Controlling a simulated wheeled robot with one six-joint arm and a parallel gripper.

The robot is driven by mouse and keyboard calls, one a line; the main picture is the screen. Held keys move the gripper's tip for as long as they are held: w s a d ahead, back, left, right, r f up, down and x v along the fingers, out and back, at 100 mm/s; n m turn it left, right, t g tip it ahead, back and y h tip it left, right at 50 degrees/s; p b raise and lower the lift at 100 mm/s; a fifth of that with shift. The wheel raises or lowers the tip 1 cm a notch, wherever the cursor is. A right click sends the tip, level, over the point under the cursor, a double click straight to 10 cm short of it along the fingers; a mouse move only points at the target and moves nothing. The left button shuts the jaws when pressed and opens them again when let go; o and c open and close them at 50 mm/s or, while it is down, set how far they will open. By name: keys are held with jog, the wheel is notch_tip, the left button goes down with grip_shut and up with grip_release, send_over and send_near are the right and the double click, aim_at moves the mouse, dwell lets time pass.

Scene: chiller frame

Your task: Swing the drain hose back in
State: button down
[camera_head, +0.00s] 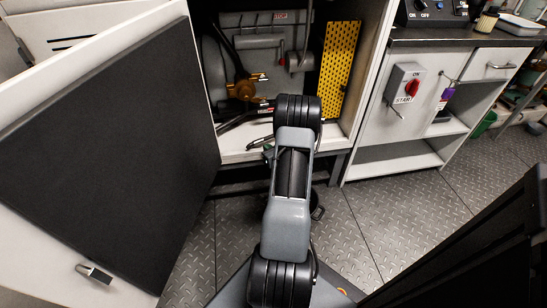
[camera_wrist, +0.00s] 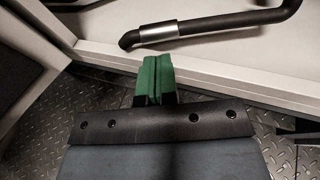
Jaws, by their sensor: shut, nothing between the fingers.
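The drain hose, a black bent tube with a silver sleeve near its end, crosses the upper part of the wrist view (camera_wrist: 225,22). Its open end points left, close to the cabinet's front sill. What looks like the same hose shows low in the open cabinet in the head view (camera_head: 236,121), left of my arm. My gripper (camera_wrist: 153,64) has green fingers that are pressed together and empty. Its tips are just below the silver sleeve in the wrist view; whether they touch it I cannot tell. In the head view my arm hides most of the gripper.
The open cabinet (camera_head: 255,155) holds brass valve fittings (camera_head: 246,88) and a yellow perforated panel (camera_head: 338,68). Its dark-lined door (camera_head: 110,150) stands open at left. A counter with a red start switch (camera_head: 411,88) stands at right. The floor (camera_head: 400,215) right of my arm is clear.

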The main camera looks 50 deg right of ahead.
aim_at(260, 142)
jog(key=shift+b+x, duration=0.75)
jog(key=shift+x, duration=1.65)
